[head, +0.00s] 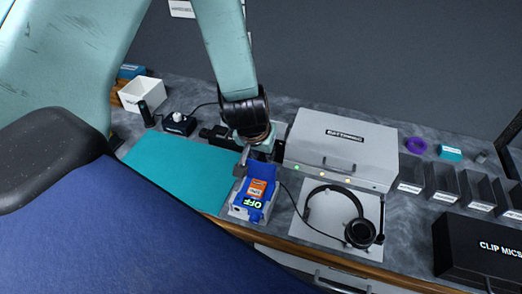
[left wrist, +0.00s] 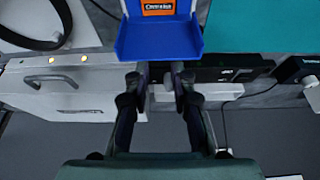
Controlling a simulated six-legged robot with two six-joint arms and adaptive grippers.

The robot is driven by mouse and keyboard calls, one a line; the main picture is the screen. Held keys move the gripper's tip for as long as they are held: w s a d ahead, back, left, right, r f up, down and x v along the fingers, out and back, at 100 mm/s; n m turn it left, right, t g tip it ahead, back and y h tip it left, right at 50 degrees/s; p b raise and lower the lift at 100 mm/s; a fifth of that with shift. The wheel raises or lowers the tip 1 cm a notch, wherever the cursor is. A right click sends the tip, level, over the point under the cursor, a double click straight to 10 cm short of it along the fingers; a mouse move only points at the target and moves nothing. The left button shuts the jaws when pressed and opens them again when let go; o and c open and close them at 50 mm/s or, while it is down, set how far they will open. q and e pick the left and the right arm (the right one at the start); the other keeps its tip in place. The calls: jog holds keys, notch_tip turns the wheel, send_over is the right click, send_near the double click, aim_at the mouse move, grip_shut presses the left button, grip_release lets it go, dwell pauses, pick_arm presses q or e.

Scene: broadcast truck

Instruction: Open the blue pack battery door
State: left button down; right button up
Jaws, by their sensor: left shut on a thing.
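The blue pack (head: 251,198) is a small blue and grey box with an orange label and a display reading OFF, near the front edge of the counter. Its blue battery door (head: 263,170) stands up at the far end of the pack, tilted. My left gripper (head: 244,160) is at that end, reaching down from behind. In the left wrist view the door (left wrist: 158,40) is a blue panel with raised rims, and my fingertips (left wrist: 158,78) meet its lower edge. The gripper is shut on it; the exact contact is partly hidden. My right gripper is not in view.
A grey case labelled batteries (head: 340,150) stands right of my gripper. A headset (head: 340,215) lies on a white sheet right of the pack. A teal mat (head: 180,170) lies left. Dark bins (head: 440,182) and a black clip mics box (head: 485,248) are farther right.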

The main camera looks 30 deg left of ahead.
pick_arm(q)
jog(key=shift+w+a+r, duration=0.1)
jog(key=shift+w+r, duration=0.05)
jog(key=shift+w, duration=0.1)
jog(key=c, duration=1.6)
grip_release()
jog(key=o, duration=0.5)
jog(key=shift+s, duration=0.1)
jog(key=shift+s, duration=0.1)
jog(key=shift+v, duration=5.9)
